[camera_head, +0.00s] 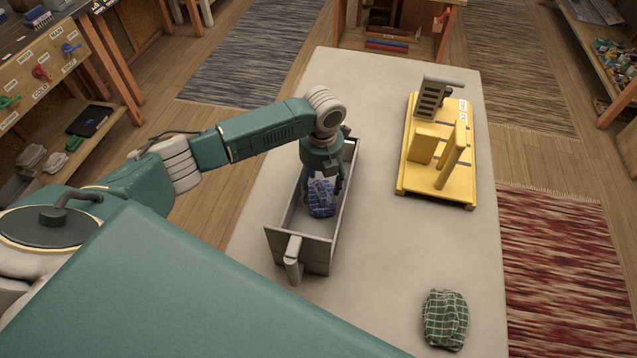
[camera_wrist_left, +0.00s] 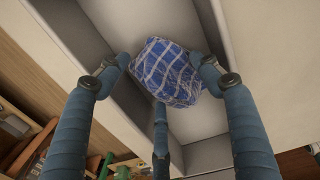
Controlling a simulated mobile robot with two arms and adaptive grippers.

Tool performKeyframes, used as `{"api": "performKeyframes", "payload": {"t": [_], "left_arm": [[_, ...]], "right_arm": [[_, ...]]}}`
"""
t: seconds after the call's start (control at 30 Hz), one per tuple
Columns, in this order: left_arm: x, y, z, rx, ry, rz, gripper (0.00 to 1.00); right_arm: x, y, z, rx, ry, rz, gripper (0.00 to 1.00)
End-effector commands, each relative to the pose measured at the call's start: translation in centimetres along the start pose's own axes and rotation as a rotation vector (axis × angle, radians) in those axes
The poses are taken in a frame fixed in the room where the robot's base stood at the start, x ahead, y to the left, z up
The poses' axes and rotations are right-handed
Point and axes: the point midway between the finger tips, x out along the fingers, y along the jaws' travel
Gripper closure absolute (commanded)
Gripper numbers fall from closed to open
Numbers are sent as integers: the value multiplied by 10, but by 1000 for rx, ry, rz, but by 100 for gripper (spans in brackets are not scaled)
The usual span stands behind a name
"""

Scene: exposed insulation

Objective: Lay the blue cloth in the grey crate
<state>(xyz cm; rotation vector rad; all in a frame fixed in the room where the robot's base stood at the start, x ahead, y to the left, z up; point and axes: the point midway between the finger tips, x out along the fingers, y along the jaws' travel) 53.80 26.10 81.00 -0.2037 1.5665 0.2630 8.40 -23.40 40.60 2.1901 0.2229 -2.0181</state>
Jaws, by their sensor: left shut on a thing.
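The blue cloth (camera_head: 321,198) is a crumpled blue checked bundle inside the grey crate (camera_head: 285,247). My left gripper (camera_head: 323,184) reaches down into the crate from above and is shut on the cloth. In the left wrist view the cloth (camera_wrist_left: 168,72) sits between the blue fingers of the gripper (camera_wrist_left: 163,85), with the pale crate walls (camera_wrist_left: 62,28) around it. I cannot tell whether the cloth touches the crate floor. My right gripper does not show.
A yellow stand (camera_head: 438,150) with upright blocks is on the pale table (camera_head: 385,235), right of the crate. A green checked cloth (camera_head: 445,318) lies at the table's front right. The table between them is clear. A shelf unit (camera_head: 60,100) stands at left.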

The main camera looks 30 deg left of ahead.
Motion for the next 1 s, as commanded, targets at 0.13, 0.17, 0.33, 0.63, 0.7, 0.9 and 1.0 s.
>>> {"api": "performKeyframes", "payload": {"t": [0.13, 0.17, 0.33, 0.63, 0.7, 0.9, 1.0], "left_arm": [[0, 0, 0, 0, 0, 0, 61], [0, 0, 0, 0, 0, 0, 61], [4, 0, 0, 0, 0, -1, 61], [3, 0, 0, 0, 0, -1, 27], [0, 0, 0, 0, 0, -1, 27], [-24, 0, 2, 0, -3, -2, 27], [-46, -1, 2, 1, -4, -3, 27]], "right_arm": [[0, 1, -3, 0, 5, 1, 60], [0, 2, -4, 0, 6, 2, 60], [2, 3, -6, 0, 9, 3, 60], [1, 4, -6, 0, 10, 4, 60], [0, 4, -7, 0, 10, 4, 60], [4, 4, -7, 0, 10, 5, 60], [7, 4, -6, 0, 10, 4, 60]]}}
